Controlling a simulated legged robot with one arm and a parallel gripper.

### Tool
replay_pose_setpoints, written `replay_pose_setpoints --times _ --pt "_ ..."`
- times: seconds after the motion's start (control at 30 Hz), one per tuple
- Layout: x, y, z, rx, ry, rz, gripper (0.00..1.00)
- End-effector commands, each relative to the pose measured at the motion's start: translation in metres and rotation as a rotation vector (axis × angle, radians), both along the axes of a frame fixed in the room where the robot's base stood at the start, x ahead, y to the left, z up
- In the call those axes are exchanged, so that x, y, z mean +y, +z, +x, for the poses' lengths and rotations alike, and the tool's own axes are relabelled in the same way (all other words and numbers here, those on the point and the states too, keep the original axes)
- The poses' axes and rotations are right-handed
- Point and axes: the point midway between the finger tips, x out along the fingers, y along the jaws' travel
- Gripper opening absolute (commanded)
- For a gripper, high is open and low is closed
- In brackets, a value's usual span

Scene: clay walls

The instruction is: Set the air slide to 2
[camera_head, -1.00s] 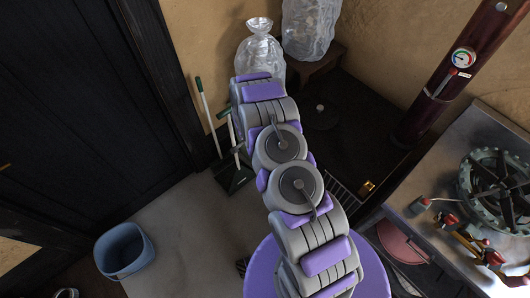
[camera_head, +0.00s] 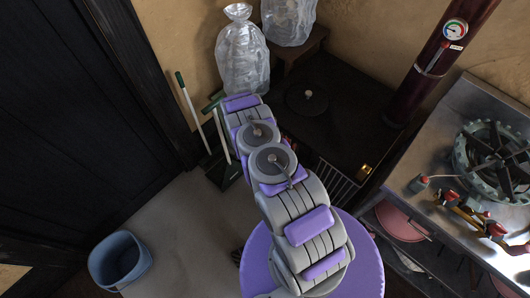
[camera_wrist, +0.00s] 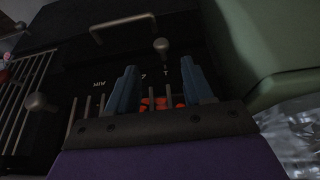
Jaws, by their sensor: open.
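The black stove (camera_head: 345,115) stands in the corner in the head view, its front partly hidden by my arm. In the wrist view its dark front (camera_wrist: 75,60) shows small white markings, hard to read, and a row of slots with red glow (camera_wrist: 162,103). A round grey knob (camera_wrist: 162,45) stands just beyond my fingertips, and another knob (camera_wrist: 37,102) is at the left. I cannot tell for certain which knob belongs to the air slide, or its setting. My gripper (camera_wrist: 159,63) is open, its two blue fingers apart with nothing held between them.
A bar handle (camera_wrist: 125,25) and a wire grate (camera_wrist: 22,95) are near my gripper. A green surface (camera_wrist: 265,45) is close on the right. A bench with a burner (camera_head: 492,160) stands right of the stove; a blue bucket (camera_head: 120,262) is on the floor at left.

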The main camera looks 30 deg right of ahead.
Motion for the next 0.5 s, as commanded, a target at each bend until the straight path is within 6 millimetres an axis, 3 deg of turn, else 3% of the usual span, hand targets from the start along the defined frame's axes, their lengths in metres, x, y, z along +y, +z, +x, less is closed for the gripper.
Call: replay_pose_setpoints --times 0.03,0.2,0.5 --pt "-0.005 -0.013 0.002 -0.001 -0.003 -0.001 0.51" --pt "-0.017 -0.043 0.005 0.000 -0.002 0.001 0.51" --pt "-0.028 -0.070 0.011 -0.002 0.000 0.002 0.51"
